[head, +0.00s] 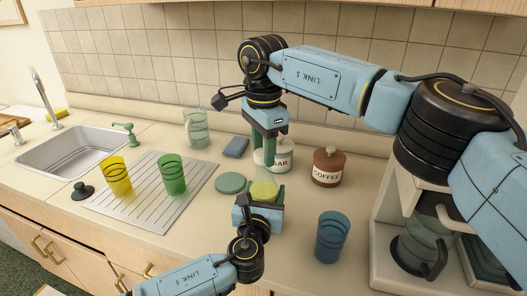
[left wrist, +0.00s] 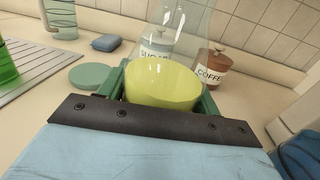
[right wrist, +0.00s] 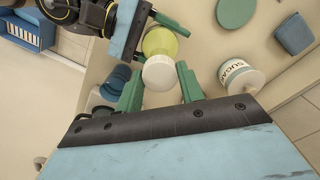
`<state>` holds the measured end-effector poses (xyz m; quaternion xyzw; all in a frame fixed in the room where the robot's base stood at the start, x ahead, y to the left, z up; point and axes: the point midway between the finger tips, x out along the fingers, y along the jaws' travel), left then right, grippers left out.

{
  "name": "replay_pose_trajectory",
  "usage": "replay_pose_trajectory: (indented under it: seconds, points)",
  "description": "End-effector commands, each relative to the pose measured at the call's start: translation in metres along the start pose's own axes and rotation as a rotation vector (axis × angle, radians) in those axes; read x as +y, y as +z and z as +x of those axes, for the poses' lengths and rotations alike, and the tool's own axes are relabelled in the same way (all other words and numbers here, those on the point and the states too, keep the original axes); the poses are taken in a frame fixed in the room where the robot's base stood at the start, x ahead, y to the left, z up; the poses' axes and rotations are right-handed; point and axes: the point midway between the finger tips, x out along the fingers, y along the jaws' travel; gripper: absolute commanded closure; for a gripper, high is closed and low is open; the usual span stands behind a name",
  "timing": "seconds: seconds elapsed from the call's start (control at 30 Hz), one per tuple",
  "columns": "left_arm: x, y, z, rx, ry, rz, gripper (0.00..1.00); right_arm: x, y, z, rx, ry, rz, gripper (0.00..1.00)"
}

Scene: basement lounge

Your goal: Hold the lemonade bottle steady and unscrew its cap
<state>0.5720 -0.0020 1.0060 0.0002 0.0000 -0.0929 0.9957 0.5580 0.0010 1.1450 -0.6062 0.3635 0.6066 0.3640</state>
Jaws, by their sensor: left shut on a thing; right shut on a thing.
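The lemonade bottle stands upright on the counter, with yellow lemonade (head: 264,190) low in it and clear glass above. Its yellow lower part (left wrist: 163,84) fills the middle of the left wrist view. My left gripper (head: 265,197) is shut around this lower part from the front. My right gripper (head: 270,158) points down over the bottle's top. In the right wrist view the white cap (right wrist: 160,73) sits between the green fingers of my right gripper (right wrist: 159,88), which is shut on it. The cap is hidden in the head view, so I cannot tell whether it is loose.
A sugar jar (head: 282,160) and a coffee jar (head: 327,167) stand behind the bottle. A green disc (head: 231,183) lies left of it, a blue sponge (head: 236,147) farther back. A blue glass (head: 331,237) stands at right. Yellow (head: 117,176) and green (head: 172,174) glasses stand on the drainboard.

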Motion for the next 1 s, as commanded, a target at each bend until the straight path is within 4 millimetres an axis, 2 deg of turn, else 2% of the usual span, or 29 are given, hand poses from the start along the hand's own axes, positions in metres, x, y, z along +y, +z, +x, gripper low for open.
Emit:
replay_pose_trajectory:
  seconds: [0.4,0.73,0.97,1.0]
  points:
    - [0.000,-0.002,-0.001,0.003,0.000,0.000,1.00,0.000,0.000,-0.004,0.000,0.000,0.000,0.90]
    - [0.000,-0.002,-0.001,0.003,0.000,0.000,1.00,0.000,0.000,-0.039,0.001,-0.001,-0.001,0.90]
    - [0.000,-0.002,-0.001,0.003,0.000,0.000,1.00,0.000,0.000,-0.042,0.000,0.000,-0.001,0.90]
    - [0.000,-0.002,-0.001,0.003,0.000,0.000,0.33,0.000,0.000,-0.042,0.000,0.000,-0.001,0.90]
